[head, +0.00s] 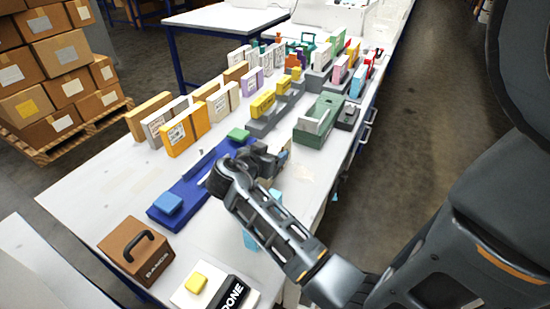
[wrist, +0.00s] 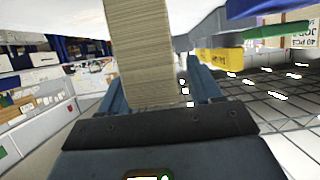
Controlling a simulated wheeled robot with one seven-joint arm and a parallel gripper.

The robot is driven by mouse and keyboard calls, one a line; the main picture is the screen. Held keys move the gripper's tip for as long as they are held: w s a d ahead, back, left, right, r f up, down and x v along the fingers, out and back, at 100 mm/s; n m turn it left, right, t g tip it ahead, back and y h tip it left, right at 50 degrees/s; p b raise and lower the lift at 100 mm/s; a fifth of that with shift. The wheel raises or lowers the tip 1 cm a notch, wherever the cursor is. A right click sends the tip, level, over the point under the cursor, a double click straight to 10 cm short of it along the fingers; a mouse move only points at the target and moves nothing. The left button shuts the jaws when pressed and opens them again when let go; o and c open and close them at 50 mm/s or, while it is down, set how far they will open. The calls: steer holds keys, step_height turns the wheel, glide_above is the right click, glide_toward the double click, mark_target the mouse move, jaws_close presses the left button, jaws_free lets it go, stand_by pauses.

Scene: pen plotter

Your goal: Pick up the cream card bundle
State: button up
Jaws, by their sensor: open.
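The cream card bundle (wrist: 138,50) fills the upper middle of the wrist view as a tall stack with fine edge lines. My gripper (wrist: 157,78) is open, with one blue-grey finger on each side of the stack. The left finger is close to the bundle, and a gap shows at the right finger. I cannot tell whether either finger touches it. In the head view my gripper (head: 272,160) is over the table near the blue plotter base. The bundle is mostly or wholly hidden there by the gripper.
The white table (head: 110,185) holds a long blue base (head: 190,190), a brown block with a handle (head: 136,248) and a DONE tray (head: 232,292). Upright cartons (head: 184,131) and a green-grey fixture (head: 318,120) stand beyond. A yellow block (wrist: 207,57) shows right of the fingers.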

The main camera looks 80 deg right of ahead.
steer(key=shift+d+f, duration=0.1)
steer(key=c, duration=1)
steer(key=shift+c, duration=0.8)
